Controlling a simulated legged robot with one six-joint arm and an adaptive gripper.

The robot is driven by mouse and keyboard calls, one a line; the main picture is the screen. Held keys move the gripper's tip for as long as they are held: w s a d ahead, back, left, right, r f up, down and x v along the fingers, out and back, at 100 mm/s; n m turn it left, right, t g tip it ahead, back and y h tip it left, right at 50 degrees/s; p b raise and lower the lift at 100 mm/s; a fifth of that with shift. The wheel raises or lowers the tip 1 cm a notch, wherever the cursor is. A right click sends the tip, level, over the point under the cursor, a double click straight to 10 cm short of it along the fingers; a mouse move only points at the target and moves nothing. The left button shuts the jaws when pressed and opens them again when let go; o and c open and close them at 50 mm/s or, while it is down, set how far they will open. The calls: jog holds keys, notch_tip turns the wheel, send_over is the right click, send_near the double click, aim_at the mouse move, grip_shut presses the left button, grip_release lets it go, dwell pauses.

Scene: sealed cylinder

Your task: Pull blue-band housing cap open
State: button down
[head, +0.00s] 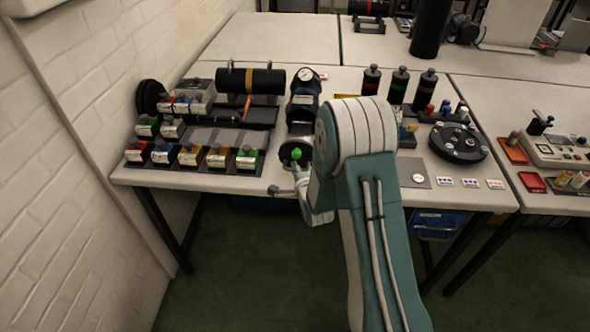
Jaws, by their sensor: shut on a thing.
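My arm reaches over the front edge of the table, and my gripper (297,164) is small and partly hidden at its end. It is shut on what looks like a green knob (296,153) at the front of a dark round housing (282,152). The fingers are too small to make out clearly. No blue band shows on this housing; my arm covers its right side. A black cylinder with a yellow band (249,80) lies on its side further back.
Several small boxes with coloured labels (190,154) stand at the left. A gauge unit (305,82) stands behind the housing. Three dark bottles with coloured bands (398,86) and a black round plate (459,142) are at the right. A white brick wall (80,150) borders the left.

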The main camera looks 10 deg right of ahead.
jog(key=shift+s+a+f, duration=0.1)
jog(key=shift+f, duration=0.15)
jog(key=c, duration=0.7)
grip_release()
jog(key=shift+a, duration=0.1)
jog(key=shift+r, duration=0.1)
jog(key=v, duration=1.1)
jog(key=shift+s+r, duration=0.15)
jog(key=shift+s, duration=0.1)
